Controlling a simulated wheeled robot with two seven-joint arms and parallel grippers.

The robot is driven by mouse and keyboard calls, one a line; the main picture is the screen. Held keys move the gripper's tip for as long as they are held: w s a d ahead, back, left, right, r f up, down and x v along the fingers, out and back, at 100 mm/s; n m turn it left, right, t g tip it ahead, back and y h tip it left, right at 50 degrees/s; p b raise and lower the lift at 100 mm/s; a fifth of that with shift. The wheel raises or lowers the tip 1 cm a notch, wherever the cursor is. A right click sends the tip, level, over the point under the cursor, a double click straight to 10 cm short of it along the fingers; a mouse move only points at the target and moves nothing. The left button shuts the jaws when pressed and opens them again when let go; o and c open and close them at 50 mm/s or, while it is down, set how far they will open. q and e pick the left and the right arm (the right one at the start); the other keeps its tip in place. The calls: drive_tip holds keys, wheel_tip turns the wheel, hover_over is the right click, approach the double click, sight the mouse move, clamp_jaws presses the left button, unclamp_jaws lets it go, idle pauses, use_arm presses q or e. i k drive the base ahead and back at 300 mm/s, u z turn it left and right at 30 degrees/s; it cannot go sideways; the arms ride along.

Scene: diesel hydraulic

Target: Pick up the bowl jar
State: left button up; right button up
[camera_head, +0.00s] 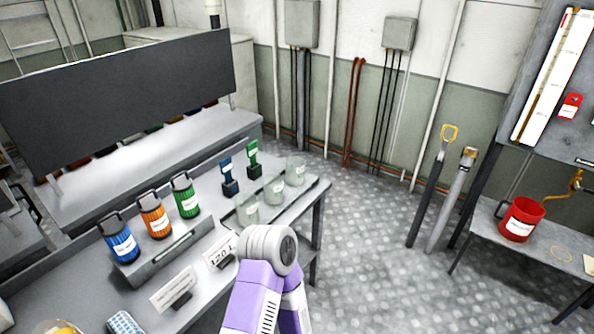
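Three clear glass jars stand in a row near the right end of the grey table: a near one (247,210), a middle one (274,188) and a far one (295,170). A clear round vessel with something yellow in it (60,327) is cut off at the bottom left edge. I cannot tell which of these is the bowl jar. A purple and grey link of my arm rises from the bottom middle, in front of the table's right side. Neither gripper shows in the view.
The table (205,180) also holds blue (119,240), orange (155,217) and green (185,197) canisters, two small dark-based items and label cards (174,291). A red bucket (521,219) sits on a shelf at right. The floor (365,235) between is clear.

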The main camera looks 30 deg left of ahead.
sight(272, 184)
drive_tip(key=i, duration=2.4)
drive_tip(key=u, duration=2.95)
